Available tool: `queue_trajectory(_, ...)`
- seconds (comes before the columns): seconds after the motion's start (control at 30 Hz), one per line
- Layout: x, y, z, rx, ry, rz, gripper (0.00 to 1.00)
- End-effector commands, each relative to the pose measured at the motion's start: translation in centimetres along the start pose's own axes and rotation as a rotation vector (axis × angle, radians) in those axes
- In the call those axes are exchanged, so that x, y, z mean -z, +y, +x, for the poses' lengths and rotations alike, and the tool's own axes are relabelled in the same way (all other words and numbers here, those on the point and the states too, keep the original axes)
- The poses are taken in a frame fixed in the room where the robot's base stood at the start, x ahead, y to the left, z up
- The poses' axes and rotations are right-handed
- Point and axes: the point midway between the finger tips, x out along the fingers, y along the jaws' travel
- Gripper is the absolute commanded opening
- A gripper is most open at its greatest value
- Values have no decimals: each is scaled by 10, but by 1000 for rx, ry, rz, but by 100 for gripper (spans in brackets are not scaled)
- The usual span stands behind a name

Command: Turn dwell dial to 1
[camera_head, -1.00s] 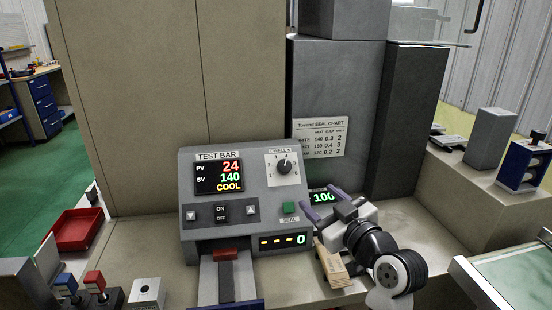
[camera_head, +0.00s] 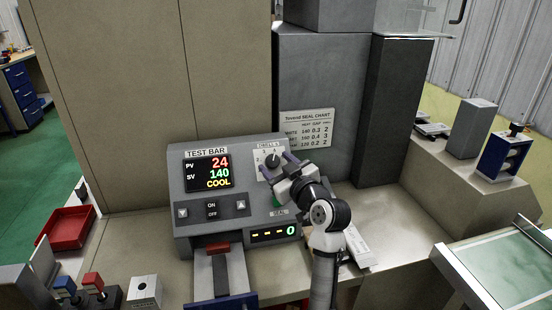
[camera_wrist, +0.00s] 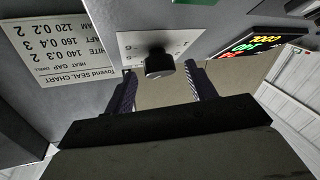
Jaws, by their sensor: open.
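The dwell dial is a black round knob (camera_head: 273,161) on a white scale plate at the upper right of the grey TEST BAR panel (camera_head: 190,229). My gripper (camera_head: 276,168) is at the panel with its two purple-grey fingers open, one to each side of the knob's area. In the wrist view the knob (camera_wrist: 158,63) stands just ahead of the gap between the two fingers (camera_wrist: 160,84), and no grip on it shows. Some scale numbers show around the knob, but its pointer setting is too small to read.
The panel's display (camera_head: 207,171) reads 24, 140 and COOL. A seal chart (camera_head: 306,130) hangs on the grey column to the right. A red tray (camera_head: 66,228) and a red and a blue switch stand to the left. A green-topped table (camera_head: 505,262) is at the right.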

Motion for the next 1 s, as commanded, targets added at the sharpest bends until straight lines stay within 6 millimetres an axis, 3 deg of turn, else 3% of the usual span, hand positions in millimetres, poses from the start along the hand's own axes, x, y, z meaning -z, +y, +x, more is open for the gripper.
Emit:
queue_trajectory(0.4,0,0,9,0,0,-1,56)
queue_trajectory(0.73,0,0,9,0,0,0,13)
queue_trajectory(1.0,-2,0,9,17,0,-16,11)
